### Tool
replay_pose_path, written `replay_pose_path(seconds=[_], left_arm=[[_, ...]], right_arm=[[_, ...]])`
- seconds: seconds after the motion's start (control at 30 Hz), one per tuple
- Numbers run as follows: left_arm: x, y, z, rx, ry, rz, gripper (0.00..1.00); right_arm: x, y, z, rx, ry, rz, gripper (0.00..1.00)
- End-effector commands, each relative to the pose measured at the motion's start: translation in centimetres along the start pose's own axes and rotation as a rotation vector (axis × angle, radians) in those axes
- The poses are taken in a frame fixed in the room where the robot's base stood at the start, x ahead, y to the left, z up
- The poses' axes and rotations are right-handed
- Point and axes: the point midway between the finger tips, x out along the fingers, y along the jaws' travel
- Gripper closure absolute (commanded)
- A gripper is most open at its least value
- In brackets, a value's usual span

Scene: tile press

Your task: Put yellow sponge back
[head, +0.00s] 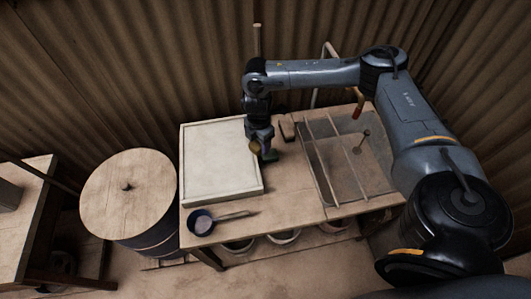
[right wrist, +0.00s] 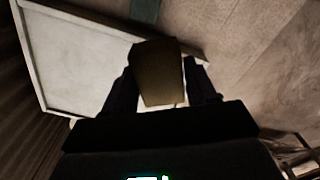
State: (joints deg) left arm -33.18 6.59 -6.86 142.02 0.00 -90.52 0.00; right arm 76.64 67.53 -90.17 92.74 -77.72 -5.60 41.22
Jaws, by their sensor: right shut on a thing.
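My right gripper (head: 262,138) points down near the right edge of the white framed tray. It is shut on the yellow sponge (head: 255,147), which looks dull yellow-brown. In the right wrist view, the sponge (right wrist: 158,72) sits between the two dark fingers of the gripper (right wrist: 163,85). I cannot tell for sure whether the sponge touches anything below it. My left gripper is not in view.
The white tray (head: 222,191) lies on the wooden table (head: 290,207). A green item (head: 270,155) lies close beside the gripper. A dark-blue pan (head: 202,223) is at the front left. A sink with rails (head: 350,180) is at right, a round-lidded barrel (head: 128,195) at left.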

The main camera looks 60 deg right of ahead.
Motion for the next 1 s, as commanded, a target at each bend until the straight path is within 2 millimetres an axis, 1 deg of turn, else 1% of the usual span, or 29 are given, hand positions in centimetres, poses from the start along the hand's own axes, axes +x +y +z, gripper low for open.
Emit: replay_pose_path(seconds=[0.03,0.1,0.2,0.3,0.47,0.57,0.8,1.0], left_arm=[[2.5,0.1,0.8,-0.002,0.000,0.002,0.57],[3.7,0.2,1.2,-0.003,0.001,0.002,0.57],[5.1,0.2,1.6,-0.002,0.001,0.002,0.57],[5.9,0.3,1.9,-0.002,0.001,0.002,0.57],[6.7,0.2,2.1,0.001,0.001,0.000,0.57],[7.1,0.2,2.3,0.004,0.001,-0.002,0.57],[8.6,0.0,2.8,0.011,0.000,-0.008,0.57],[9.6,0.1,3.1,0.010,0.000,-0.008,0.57]], right_arm=[[1.9,0.1,0.8,-0.038,0.001,0.004,0.82],[2.6,0.0,1.6,-0.095,0.001,0.003,0.82],[3.3,-0.1,2.5,-0.158,0.000,0.002,0.82],[3.7,-0.2,3.1,-0.203,0.001,0.002,0.82],[4.5,0.2,4.0,-0.237,0.000,0.000,0.82],[5.3,1.3,4.8,-0.243,-0.001,0.001,0.82],[8.2,5.1,7.8,-0.241,-0.002,0.001,0.82],[10.1,7.5,9.7,-0.243,-0.002,0.000,0.82]])
